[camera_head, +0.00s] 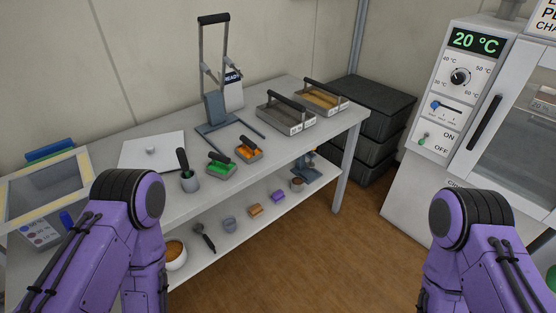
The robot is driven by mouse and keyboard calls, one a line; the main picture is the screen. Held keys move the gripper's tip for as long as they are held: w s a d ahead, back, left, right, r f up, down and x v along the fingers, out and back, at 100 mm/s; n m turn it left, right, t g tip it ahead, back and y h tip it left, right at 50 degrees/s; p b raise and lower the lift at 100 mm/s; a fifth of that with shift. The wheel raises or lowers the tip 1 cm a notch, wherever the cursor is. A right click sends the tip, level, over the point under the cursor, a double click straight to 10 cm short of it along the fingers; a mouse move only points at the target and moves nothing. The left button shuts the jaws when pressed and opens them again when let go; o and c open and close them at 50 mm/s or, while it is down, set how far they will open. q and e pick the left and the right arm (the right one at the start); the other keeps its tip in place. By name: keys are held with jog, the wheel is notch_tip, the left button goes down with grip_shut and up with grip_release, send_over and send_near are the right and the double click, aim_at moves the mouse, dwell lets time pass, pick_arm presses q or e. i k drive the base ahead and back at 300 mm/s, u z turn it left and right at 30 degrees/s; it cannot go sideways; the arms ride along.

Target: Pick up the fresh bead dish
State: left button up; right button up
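Two small grey dishes with dark handles stand on the white table. One holds green contents (220,167), and the other, just behind it to the right, holds orange contents (249,151). I cannot tell from this view which one is the fresh bead dish. My purple arms show at the lower left and lower right, but both grippers are outside the picture.
A lower shelf (240,226) carries small items. Black crates (372,118) and an oven (465,110) stand right. Wooden floor (330,260) is clear.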

aim_at(248, 151)
jog(key=z, duration=0.85)
jog(key=k, duration=1.1)
jog(key=z, duration=0.8)
jog(key=i, duration=1.5)
jog(key=u, duration=0.5)
jog(key=i, duration=1.1)
jog(key=u, duration=1.45)
jog(key=i, duration=0.8)
jog(key=u, duration=1)
